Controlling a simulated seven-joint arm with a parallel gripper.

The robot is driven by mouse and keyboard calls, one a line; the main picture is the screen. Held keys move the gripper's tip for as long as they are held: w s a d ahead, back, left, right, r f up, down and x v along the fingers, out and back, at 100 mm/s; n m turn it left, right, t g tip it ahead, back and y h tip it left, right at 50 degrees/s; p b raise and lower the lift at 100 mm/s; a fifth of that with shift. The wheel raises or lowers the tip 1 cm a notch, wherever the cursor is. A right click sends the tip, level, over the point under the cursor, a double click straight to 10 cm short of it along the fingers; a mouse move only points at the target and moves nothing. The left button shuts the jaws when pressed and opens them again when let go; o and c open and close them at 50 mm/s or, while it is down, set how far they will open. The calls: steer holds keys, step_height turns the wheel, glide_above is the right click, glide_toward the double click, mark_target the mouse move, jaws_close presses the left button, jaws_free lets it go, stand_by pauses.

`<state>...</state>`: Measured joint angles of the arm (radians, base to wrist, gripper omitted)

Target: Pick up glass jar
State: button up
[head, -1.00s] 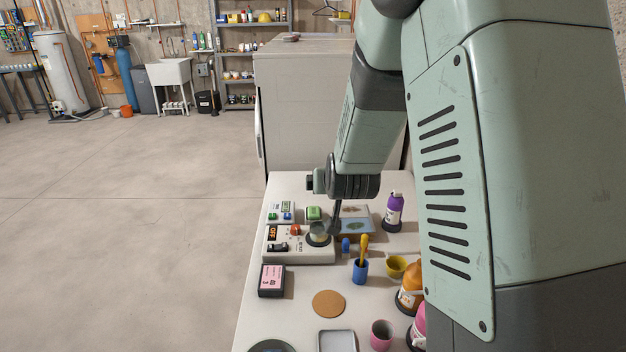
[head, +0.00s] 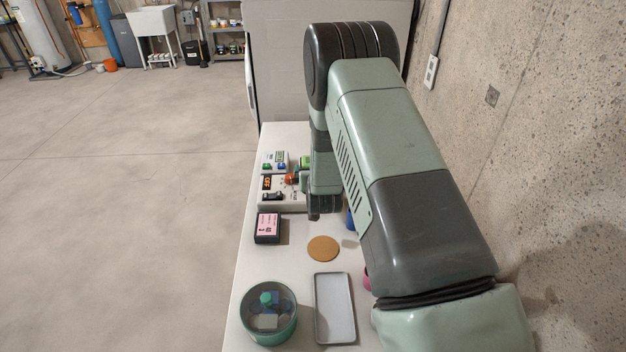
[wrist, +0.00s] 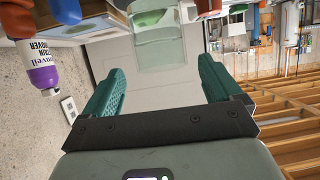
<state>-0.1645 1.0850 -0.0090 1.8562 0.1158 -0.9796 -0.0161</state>
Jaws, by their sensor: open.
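The glass jar (wrist: 160,50) is clear, with something green showing through it. In the wrist view it stands at the top centre, just beyond and between the fingertips, with no clear contact visible. My gripper (wrist: 160,66) is open, with a green finger on either side and nothing held. The wrist picture appears upside down. In the head view my arm hides the jar and most of the gripper, which is low over the table beside the white device (head: 280,205) with an orange display.
A purple-capped bottle (wrist: 42,60) shows left in the wrist view. In the head view are a black-and-pink box (head: 267,228), a cork disc (head: 323,249), a grey tray (head: 318,310) and a round lidded container (head: 252,325). A concrete wall (head: 560,120) stands right.

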steer(key=x, duration=0.5)
steer(key=shift+a+f, duration=0.1)
steer(key=shift+f, duration=0.15)
steer(key=c, duration=1.2)
